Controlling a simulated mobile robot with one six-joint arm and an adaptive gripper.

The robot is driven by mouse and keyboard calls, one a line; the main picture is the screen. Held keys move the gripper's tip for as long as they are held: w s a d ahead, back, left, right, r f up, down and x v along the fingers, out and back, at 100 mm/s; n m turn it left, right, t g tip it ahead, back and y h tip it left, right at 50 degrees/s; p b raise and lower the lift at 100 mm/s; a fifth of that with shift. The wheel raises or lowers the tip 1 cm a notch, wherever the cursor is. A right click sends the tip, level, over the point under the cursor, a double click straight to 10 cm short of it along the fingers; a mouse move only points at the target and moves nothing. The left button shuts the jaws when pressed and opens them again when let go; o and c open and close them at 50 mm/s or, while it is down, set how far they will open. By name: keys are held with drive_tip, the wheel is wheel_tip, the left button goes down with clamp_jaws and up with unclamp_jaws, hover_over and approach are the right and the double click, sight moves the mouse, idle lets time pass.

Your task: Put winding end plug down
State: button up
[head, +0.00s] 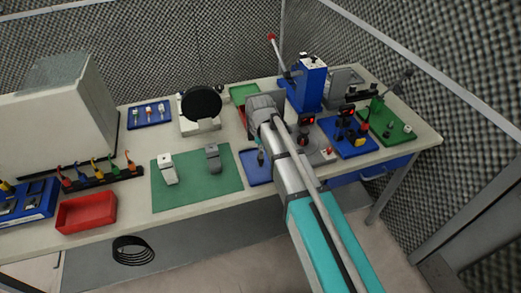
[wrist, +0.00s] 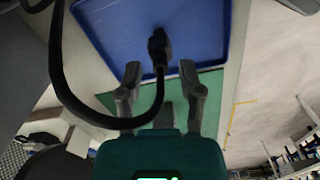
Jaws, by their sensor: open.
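A black plug (wrist: 157,45) with a thick black cable (wrist: 110,122) shows in the wrist view, over the blue tray (wrist: 105,22). I take it for the winding end plug. My gripper (wrist: 161,75) is open, with one finger on each side of the cable just below the plug. The fingers look clear of it; whether the plug rests on the tray I cannot tell. In the head view my arm hides most of the gripper, and the blue tray (head: 254,173) shows partly beside the arm.
A green mat (head: 197,193) with two small devices lies left of the tray. A red bin (head: 86,212) is farther left. A blue press (head: 309,85), a blue fixture board (head: 355,146) and a green board (head: 384,127) crowd the right. Foam walls close the back and right.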

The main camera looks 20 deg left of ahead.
drive_tip(key=shift+r, duration=0.1)
wheel_tip(320, 180, up, 12)
drive_tip(key=p, duration=1.2)
idle(1.0)
drive_tip(key=s+d+m, duration=0.3)
drive_tip(key=d+m, duration=0.4)
drive_tip(key=d, duration=0.5)
drive_tip(key=s+d+m, duration=0.2)
drive_tip(key=d+m, duration=0.5)
drive_tip(key=d, duration=0.5)
drive_tip(key=s+d+m, duration=0.3)
drive_tip(key=d+m, duration=0.5)
drive_tip(key=d, duration=0.4)
drive_tip(key=shift+s, duration=0.3)
wheel_tip(320, 180, down, 4)
drive_tip(key=b, duration=0.3)
drive_tip(key=shift+b, duration=0.35)
